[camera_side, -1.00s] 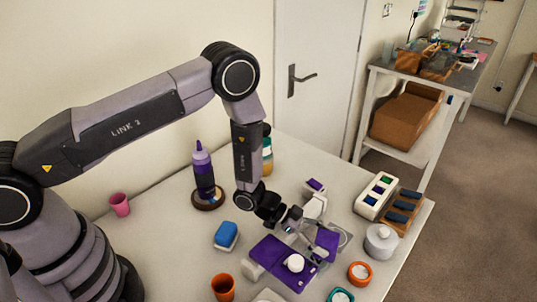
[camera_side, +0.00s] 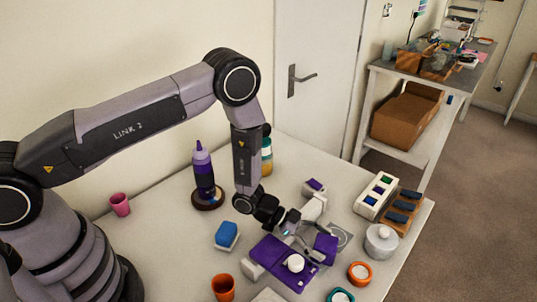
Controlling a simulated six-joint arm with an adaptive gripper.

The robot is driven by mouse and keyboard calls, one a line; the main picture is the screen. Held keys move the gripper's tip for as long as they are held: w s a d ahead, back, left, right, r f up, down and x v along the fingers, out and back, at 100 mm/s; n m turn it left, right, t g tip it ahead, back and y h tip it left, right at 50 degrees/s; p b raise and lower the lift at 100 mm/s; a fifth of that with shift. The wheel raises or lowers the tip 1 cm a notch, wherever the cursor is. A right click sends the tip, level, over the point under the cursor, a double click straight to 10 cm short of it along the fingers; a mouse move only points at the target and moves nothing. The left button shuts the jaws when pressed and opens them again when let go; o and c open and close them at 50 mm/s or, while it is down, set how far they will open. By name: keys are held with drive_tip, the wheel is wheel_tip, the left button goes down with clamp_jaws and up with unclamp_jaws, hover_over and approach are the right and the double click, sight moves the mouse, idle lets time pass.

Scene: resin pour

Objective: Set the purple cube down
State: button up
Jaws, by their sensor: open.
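The purple cube (camera_side: 325,249) is at the right end of the flat purple piece, in front of a thin pale plate with a ring mark (camera_side: 343,236). It looks upright; its underside is hidden, so I cannot tell whether it rests on the surface. My gripper (camera_side: 308,238) is open, reaching down from the upper left, its pale fingers close beside the cube. I cannot tell whether a finger still touches it. The flat purple piece (camera_side: 267,252) lies to the left of the cube and carries a white round object (camera_side: 295,263).
Behind stand a small purple-topped block (camera_side: 314,186) and a white holder with coloured cubes (camera_side: 375,196). A grey lidded pot (camera_side: 381,241) and an orange-rimmed jar (camera_side: 360,273) are to the right. A blue sponge-like block (camera_side: 227,235) and an orange cup (camera_side: 223,288) are left.

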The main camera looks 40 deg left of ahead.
drive_tip(key=v, duration=1.1)
drive_tip(key=shift+a+r, duration=0.2)
drive_tip(key=shift+a, duration=0.05)
drive_tip(key=w+a+r+t+y, duration=0.2)
drive_tip(key=w+a+r+y, duration=0.25)
drive_tip(key=r, duration=0.25)
drive_tip(key=s+a+r+n+t+y, duration=0.1)
drive_tip(key=a+r+n+y, duration=0.3)
drive_tip(key=r, duration=0.5)
drive_tip(key=s+a+r+n+t+y, duration=0.1)
drive_tip(key=a+r+n+y, duration=0.15)
drive_tip(key=a+r, duration=0.5)
drive_tip(key=s+a+r+n+g+y, duration=0.1)
drive_tip(key=s+a+r+n, duration=0.1)
drive_tip(key=s+r, duration=0.3)
drive_tip(key=s+a+r+n+y, duration=0.1)
drive_tip(key=s+r+n, duration=0.25)
drive_tip(key=s, duration=0.35)
drive_tip(key=s+d+r+n+g+h, duration=0.1)
drive_tip(key=s+g, duration=0.1)
drive_tip(key=s, duration=1.2)
drive_tip(key=shift+d+r+n, duration=0.2)
drive_tip(key=shift+d+n, duration=0.2)
